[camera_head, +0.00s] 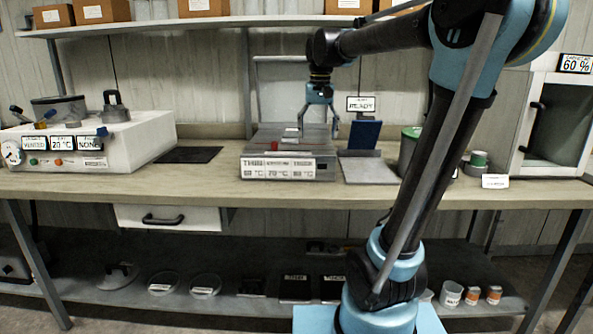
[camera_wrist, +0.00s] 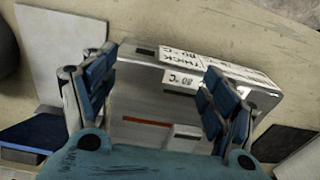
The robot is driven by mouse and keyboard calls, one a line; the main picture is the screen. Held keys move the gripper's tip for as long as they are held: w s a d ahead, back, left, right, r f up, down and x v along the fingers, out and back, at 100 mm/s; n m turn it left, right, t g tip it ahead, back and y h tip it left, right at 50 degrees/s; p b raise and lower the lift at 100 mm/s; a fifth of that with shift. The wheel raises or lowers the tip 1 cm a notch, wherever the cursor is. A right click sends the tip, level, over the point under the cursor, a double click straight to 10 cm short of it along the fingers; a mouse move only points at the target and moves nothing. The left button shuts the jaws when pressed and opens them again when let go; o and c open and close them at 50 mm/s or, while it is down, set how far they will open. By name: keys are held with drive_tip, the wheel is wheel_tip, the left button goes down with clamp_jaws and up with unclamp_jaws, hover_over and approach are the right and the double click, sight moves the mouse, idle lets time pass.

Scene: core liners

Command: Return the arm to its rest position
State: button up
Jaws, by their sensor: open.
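My gripper (camera_head: 319,118) hangs at the end of my arm over the flat grey heating device (camera_head: 262,168) on the bench. In the wrist view my gripper (camera_wrist: 155,95) has its two blue fingers spread wide with nothing between them. The device (camera_wrist: 140,105) lies below and between the fingers, its labels reading THICK and 80 °C at the top. Whether the fingertips touch the device cannot be told. My arm rises at the right of the head view and bends over to the left.
A blue block (camera_head: 365,133) and a grey plate (camera_head: 368,170) sit right of the device. A white vented unit (camera_head: 130,145) stands at left, a glass-door cabinet (camera_head: 560,120) at right. An upper shelf (camera_head: 230,23) with boxes runs above the bench. A dark mat (camera_head: 188,154) lies left.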

drive_tip(key=s+d+f, duration=0.4)
drive_tip(key=s+f, duration=0.3)
drive_tip(key=f, duration=0.2)
drive_tip(key=s+d+f+t, duration=0.1)
drive_tip(key=s+d+f, duration=0.3)
drive_tip(key=s+f, duration=0.4)
drive_tip(key=s+d+f, duration=0.4)
drive_tip(key=s+f, duration=0.4)
drive_tip(key=f, duration=0.2)
drive_tip(key=shift+t, duration=0.3)
drive_tip(key=shift+s+d, duration=0.1)
drive_tip(key=shift+w+f, duration=0.25)
drive_tip(key=shift+w, duration=0.15)
